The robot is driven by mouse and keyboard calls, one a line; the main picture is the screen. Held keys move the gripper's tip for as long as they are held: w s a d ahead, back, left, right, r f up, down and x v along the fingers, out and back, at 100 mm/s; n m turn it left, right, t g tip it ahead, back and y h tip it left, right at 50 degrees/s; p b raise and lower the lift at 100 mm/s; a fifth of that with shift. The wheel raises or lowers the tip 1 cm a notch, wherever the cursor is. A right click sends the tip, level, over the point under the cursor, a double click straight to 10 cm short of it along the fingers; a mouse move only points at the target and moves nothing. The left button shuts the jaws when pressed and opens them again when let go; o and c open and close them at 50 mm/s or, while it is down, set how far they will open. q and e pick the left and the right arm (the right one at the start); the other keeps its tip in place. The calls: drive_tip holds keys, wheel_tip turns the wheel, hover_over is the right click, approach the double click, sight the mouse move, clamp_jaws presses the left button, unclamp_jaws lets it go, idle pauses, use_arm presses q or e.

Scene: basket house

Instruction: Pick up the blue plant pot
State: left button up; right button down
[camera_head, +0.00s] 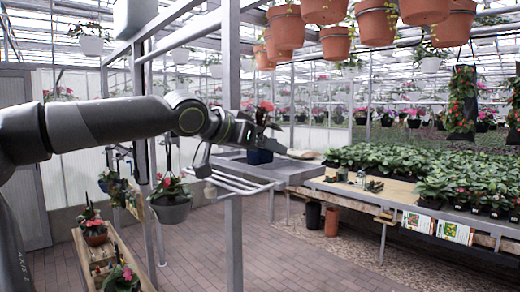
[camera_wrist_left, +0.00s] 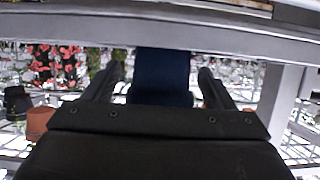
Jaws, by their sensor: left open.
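The blue plant pot (camera_head: 260,156) stands on a grey metal table in the head view, with a reddish-flowered plant above it. In the left wrist view the dark blue pot (camera_wrist_left: 162,72) fills the space between the two fingers of my left gripper (camera_wrist_left: 160,82). The fingers are open, one on each side of the pot, with a small gap visible on each side. In the head view my left arm reaches in from the left, and its gripper (camera_head: 247,147) partly hides the pot and plant. My right gripper is not in view.
The grey table (camera_head: 300,173) extends under the pot, with a vertical metal post (camera_head: 232,230) in front. A grey hanging pot (camera_head: 171,209) is below my arm. Terracotta pots (camera_head: 378,22) hang above right. A plant bench (camera_head: 400,190) stands right. The brick floor is open below.

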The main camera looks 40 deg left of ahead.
use_arm(q)
drive_tip(key=shift+c, duration=0.4)
drive_tip(key=c, duration=1)
drive_tip(key=shift+c, duration=0.2)
drive_tip(key=shift+r, duration=0.15)
